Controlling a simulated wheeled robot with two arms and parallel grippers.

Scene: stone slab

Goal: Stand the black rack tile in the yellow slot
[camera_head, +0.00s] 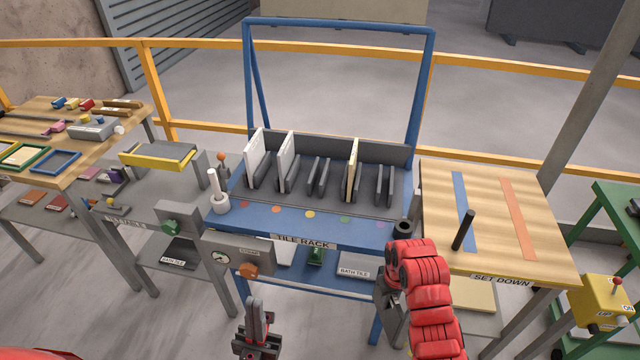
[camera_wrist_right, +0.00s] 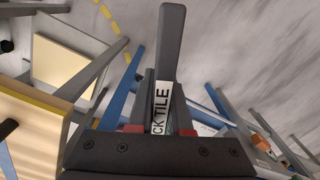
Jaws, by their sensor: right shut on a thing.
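My right gripper (camera_wrist_right: 160,128) is shut on a dark, slim piece, the black rack tile (camera_wrist_right: 171,45), seen nearly edge-on in the right wrist view. A white label ending "CK TILE" shows between the fingers. In the head view my red right arm hides most of that gripper (camera_head: 390,292) and its tile, in front of the rack's right end. The yellow slot (camera_head: 315,175) appears to be the empty middle pair of dark dividers, behind a yellowish dot (camera_head: 308,214). My left gripper (camera_head: 257,325) is low in front of the rack; its finger gap is unclear.
White tiles (camera_head: 255,158) stand in the two left slots and a cream tile (camera_head: 351,168) right of the middle. The far right slot (camera_head: 385,185) is empty. A blue frame (camera_head: 433,90) rises around the rack. A black peg (camera_head: 463,230) stands on the set-down table (camera_head: 490,210).

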